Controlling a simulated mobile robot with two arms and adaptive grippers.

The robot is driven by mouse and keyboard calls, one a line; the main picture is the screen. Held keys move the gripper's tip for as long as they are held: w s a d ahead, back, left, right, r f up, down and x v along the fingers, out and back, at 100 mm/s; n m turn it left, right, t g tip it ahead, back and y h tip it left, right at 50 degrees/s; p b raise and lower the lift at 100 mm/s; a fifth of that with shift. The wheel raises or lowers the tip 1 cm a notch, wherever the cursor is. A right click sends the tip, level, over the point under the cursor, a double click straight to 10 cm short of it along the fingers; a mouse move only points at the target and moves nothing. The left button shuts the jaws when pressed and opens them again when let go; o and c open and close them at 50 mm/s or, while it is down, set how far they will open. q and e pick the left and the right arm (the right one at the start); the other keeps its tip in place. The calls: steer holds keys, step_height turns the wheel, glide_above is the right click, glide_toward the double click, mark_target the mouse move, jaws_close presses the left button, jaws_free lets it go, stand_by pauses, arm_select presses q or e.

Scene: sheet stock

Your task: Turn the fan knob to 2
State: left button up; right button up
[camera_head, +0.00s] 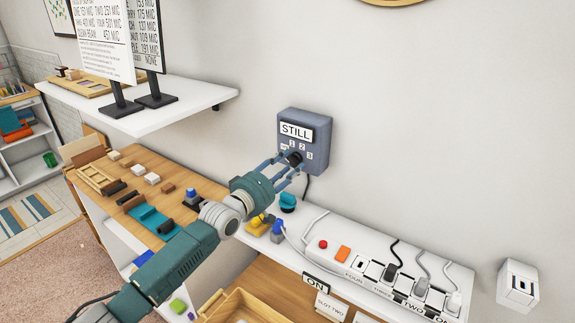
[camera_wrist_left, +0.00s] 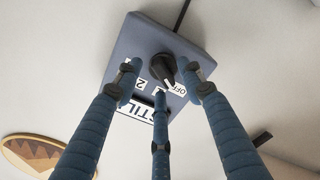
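The fan control is a grey-blue wall box (camera_head: 319,145) with a sign reading STILL (camera_head: 296,131) and small number labels below it. Its dark knob (camera_head: 294,157) also shows in the left wrist view (camera_wrist_left: 160,68), with its narrow end towards the labels between OFF and the middle label; I cannot tell the exact mark. The label 2 (camera_wrist_left: 140,83) is beside it. My left gripper (camera_head: 288,166) is at the box front. Its three blue fingers (camera_wrist_left: 162,95) are spread around the knob, with gaps visible. My right gripper is not in view.
A white shelf (camera_head: 150,112) with standing signs is at upper left. Below the box are a teal-topped item (camera_head: 288,202) and a blue-topped item (camera_head: 277,228). A white power strip (camera_head: 330,258) with plugs and cables runs to the right. The wall right of the box is clear.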

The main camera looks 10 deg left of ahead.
arm_select(q)
jaws_close()
steer(key=shift+m, duration=0.4)
steer(key=m+b, duration=0.1)
steer(key=m, duration=0.1)
steer(key=shift+f+m+b, duration=0.15)
steer(key=shift+m+b, duration=0.15)
steer(key=shift+m, duration=0.1)
steer(key=m+b, duration=0.1)
steer(key=m, duration=0.2)
steer(key=shift+m, duration=0.4)
steer(key=m, duration=0.4)
steer(key=shift+f+b, duration=0.15)
steer(key=shift+b, duration=0.25)
steer(key=shift+m, duration=2.1)
steer(key=shift+f, duration=0.1)
